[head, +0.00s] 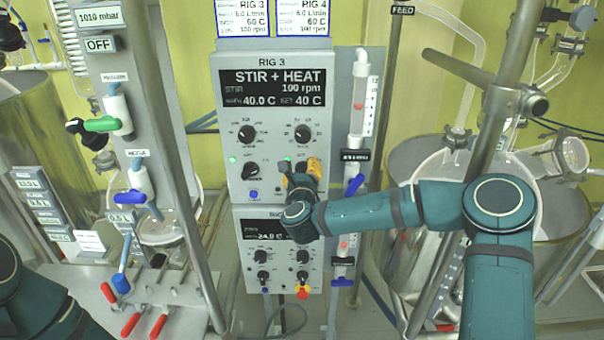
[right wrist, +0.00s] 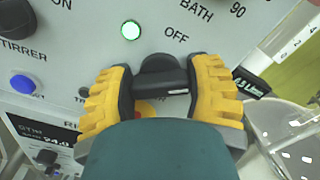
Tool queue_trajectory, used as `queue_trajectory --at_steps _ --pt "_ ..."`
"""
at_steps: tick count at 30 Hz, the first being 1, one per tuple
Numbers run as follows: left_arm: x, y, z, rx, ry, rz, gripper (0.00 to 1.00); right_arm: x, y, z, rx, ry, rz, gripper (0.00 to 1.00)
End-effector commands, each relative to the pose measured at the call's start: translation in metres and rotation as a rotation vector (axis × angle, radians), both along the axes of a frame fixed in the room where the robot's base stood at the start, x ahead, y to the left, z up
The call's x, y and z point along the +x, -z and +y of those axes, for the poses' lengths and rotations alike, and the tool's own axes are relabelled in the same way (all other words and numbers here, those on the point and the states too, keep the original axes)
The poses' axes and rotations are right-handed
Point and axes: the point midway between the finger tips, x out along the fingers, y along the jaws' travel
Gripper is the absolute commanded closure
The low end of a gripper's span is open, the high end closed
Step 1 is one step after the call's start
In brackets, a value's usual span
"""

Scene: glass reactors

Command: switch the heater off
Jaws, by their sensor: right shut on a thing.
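The RIG 3 control box (head: 215,130) stands in the middle of the head view. Its display (head: 275,88) reads STIR + HEAT, 100 rpm, bath 40.0 C, set 40 C. My right gripper (head: 302,168) is at the box's lower right, over the heater switch. In the right wrist view its yellow fingers (right wrist: 162,85) are shut on the sides of a black knob (right wrist: 160,66), the heater switch. OFF is printed just above the knob, and a lit green lamp (right wrist: 131,30) is at its upper left. The knob's exact pointing direction is unclear. My left gripper is out of view.
The stirrer knob (head: 252,171) and a blue button (right wrist: 23,84) are left of the heater switch. A red and yellow part (right wrist: 146,107) shows below the knob. A flowmeter (head: 359,100) with a blue valve is close on the right. A second control box (head: 240,275) is below.

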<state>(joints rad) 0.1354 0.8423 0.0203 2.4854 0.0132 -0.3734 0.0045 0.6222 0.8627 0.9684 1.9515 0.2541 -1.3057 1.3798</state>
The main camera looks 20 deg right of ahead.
Motion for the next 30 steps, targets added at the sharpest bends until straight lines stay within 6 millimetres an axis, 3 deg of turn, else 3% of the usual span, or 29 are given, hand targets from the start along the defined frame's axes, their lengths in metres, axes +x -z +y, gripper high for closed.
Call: queue_trajectory --at_steps 18,30 --pt "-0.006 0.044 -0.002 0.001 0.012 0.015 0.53 0.000 0.003 0.002 -0.525 0.000 0.147 0.81" --pt "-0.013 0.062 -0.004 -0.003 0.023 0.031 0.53 0.000 0.004 0.002 -0.808 -0.001 0.232 0.81"
